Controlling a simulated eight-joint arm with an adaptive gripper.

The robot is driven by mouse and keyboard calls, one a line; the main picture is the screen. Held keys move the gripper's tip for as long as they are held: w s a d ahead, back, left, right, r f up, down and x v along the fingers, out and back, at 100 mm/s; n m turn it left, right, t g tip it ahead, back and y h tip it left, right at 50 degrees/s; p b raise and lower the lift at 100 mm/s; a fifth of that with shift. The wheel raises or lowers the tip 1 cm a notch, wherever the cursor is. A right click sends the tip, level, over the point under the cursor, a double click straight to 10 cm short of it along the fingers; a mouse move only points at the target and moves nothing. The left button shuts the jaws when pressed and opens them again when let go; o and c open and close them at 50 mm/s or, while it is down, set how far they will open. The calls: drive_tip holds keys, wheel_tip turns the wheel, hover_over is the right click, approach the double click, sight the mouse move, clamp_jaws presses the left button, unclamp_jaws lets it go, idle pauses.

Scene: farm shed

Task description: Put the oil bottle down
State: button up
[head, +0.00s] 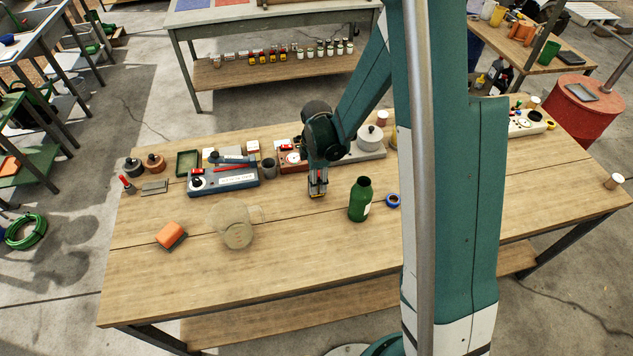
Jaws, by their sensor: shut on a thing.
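A dark green bottle (360,200) with a pale label stands upright on the wooden workbench (300,265), right of the middle. It is the only bottle near my gripper that could be the oil bottle. My gripper (318,188) points down over the bench, left of the bottle, with a visible gap between them. Its fingers are close together on a small thing; it is too small and hidden by the fingers to make out. I cannot tell whether it touches the bench.
A blue ring (393,200) lies right of the bottle. A clear container (238,233) and an orange block (171,235) are at front left. The front middle is clear.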

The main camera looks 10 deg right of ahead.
drive_tip(key=shift+f, duration=0.15)
drive_tip(key=o, duration=1)
drive_tip(key=shift+r, duration=6.2)
